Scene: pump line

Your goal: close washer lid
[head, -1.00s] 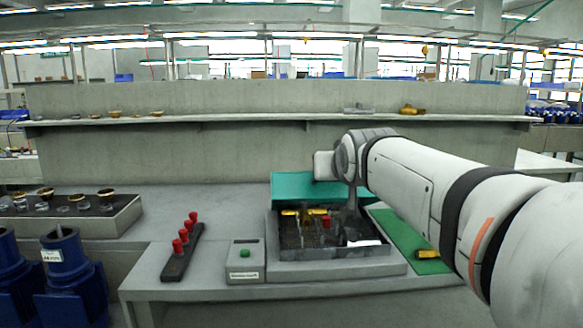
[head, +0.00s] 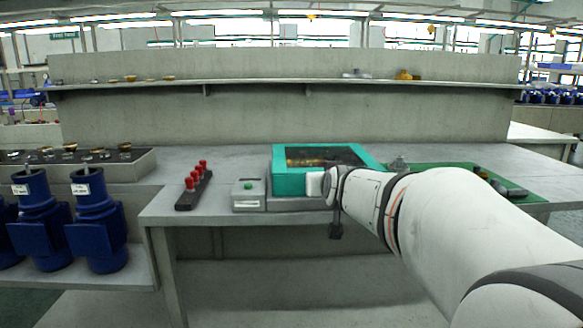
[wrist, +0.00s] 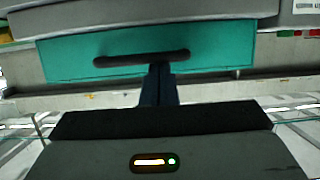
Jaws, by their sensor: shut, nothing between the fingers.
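The washer's teal lid (head: 290,184) is down over the grey washer base (head: 300,203). Its dark window faces up, and yellow parts show dimly through it. I see no gap under the lid, though my arm hides its front right. In the wrist view, the lid's teal front (wrist: 215,50) carries a dark bar handle (wrist: 110,61). My gripper (head: 336,232) hangs in front of the washer, below the lid's level. Its shut, empty fingers (wrist: 160,72) overlap the handle in the wrist view; I cannot tell whether they touch it.
A rack of red-topped pegs (head: 194,186) is further left. A green mat (head: 440,170) with parts lies right, partly behind my arm. Blue pumps (head: 97,222) stand lower left. The floor before the bench is clear.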

